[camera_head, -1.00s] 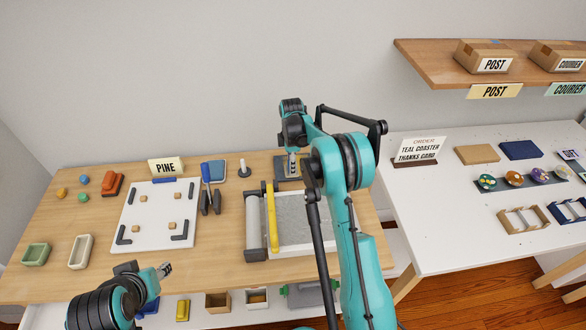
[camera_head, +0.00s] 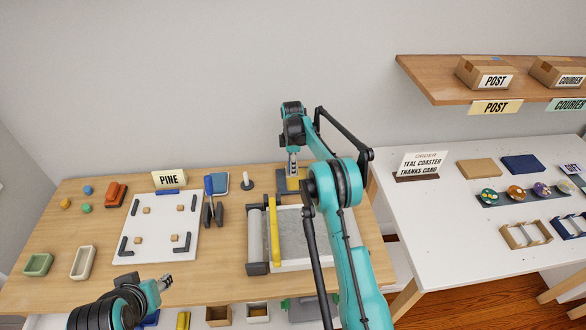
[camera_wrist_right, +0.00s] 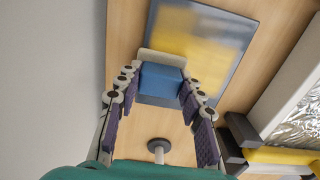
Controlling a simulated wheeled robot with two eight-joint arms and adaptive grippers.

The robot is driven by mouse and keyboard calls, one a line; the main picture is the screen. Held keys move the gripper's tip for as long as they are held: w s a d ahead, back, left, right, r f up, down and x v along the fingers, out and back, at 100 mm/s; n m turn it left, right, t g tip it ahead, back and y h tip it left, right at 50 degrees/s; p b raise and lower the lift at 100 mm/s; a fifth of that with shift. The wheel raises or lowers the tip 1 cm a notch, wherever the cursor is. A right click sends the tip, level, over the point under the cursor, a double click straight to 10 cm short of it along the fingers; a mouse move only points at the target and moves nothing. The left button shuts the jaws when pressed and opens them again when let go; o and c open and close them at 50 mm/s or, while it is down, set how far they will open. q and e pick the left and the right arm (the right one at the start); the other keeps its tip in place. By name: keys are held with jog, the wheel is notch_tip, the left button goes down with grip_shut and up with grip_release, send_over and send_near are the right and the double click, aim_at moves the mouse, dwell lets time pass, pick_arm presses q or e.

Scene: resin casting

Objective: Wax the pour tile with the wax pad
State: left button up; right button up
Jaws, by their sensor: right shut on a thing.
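My right gripper (camera_head: 292,172) is shut on the wax pad (camera_wrist_right: 160,82), a blue block with a pale edge in the right wrist view. The pad is at the near edge of the pour tile (camera_wrist_right: 233,62); I cannot tell whether it touches. The tile is a dark-rimmed square, with a blurred yellow area across much of its face and a grey-blue strip at one side. In the head view the tile (camera_head: 283,186) is partly hidden behind my right arm. My left gripper (camera_head: 165,282) is empty above the bench's front left; its opening is unclear.
A white-knobbed post (camera_head: 247,180) stands just left of the tile. A grey tray with a yellow bar (camera_head: 274,232) lies in front. A white board (camera_head: 160,225) with small blocks is at left. The white table at right holds an order sign (camera_head: 421,163).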

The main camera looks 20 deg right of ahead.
jog(key=shift+w+d, duration=0.2)
jog(key=shift+w, duration=0.75)
jog(key=shift+w+a, duration=0.2)
jog(key=shift+a, duration=0.9)
jog(key=shift+s+a+f+b, duration=0.1)
jog(key=shift+s+a+b, duration=0.15)
jog(key=shift+s, duration=0.7)
jog(key=shift+s+a+r+b, duration=0.15)
jog(key=shift+s+a, duration=0.1)
jog(key=shift+s, duration=0.7)
jog(key=shift+s+a+f+b, duration=0.15)
jog(key=shift+s+a+b, duration=0.1)
jog(key=shift+s, duration=0.7)
jog(key=shift+s+a+b, duration=0.1)
jog(key=shift+s+a, duration=0.1)
jog(key=shift+s, duration=0.7)
jog(key=shift+s+a+b, duration=0.1)
jog(key=shift+s+a, duration=0.15)
jog(key=shift+s, duration=0.6)
jog(key=shift+s+a+b, duration=0.1)
jog(key=shift+s+a, duration=0.1)
jog(key=shift+s, duration=0.7)
notch_tip(320, 180, up, 6)
jog(key=p, duration=0.3)
jog(key=shift+p, duration=0.35)
jog(key=shift+r, duration=0.2)
notch_tip(320, 180, up, 3)
jog(key=shift+f+p, duration=0.1)
jog(key=shift+p, duration=0.85)
